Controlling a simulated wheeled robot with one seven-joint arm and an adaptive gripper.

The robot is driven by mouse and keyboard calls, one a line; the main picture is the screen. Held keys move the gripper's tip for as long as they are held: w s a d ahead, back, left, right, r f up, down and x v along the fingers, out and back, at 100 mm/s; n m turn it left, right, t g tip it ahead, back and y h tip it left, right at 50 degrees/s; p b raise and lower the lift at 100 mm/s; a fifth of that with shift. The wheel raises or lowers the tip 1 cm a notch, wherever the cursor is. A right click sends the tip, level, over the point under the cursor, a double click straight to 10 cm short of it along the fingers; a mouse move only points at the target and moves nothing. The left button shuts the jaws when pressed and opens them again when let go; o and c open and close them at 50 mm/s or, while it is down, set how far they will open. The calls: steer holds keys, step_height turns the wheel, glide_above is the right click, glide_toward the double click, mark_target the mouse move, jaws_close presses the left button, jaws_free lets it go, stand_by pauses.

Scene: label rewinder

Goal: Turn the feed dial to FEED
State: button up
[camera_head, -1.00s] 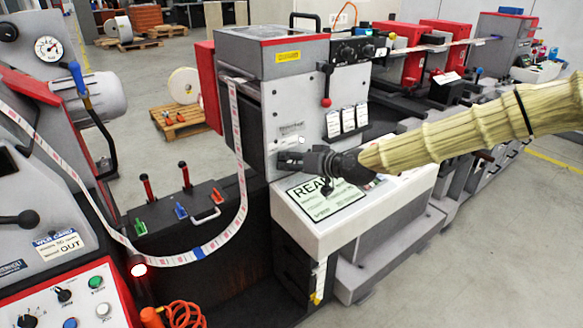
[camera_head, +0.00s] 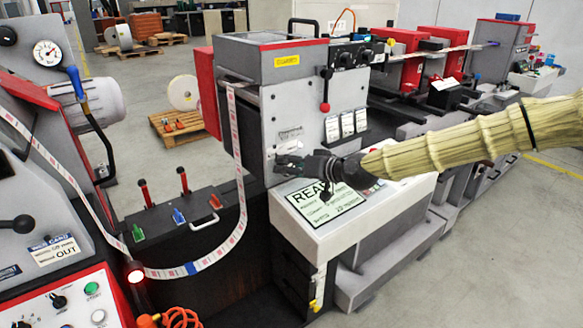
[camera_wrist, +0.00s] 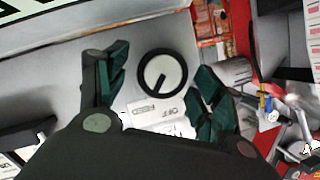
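The feed dial (camera_wrist: 163,74) is a round knob with a black ring and a white face. It sits on a grey panel in the wrist view, and its dark pointer line slants to the lower left of the picture. White labels (camera_wrist: 158,113) lie just below it; their small print is hard to read. My gripper (camera_wrist: 158,90) is open, with one green-padded finger on each side of the dial and gaps between. In the head view, my gripper (camera_head: 284,164) is at the front panel of the grey machine (camera_head: 290,112); the dial cannot be made out there.
A sloped white ledge with a sign (camera_head: 325,202) lies just below my gripper. A red-knobbed lever (camera_head: 325,90) and several small tags (camera_head: 346,125) are on the panel to the right. A printed label web (camera_head: 238,160) hangs in a loop to the left.

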steer(key=shift+s+d, duration=0.1)
steer(key=shift+s, duration=0.05)
steer(key=v, duration=1.1)
steer(key=shift+s+d+r, duration=0.25)
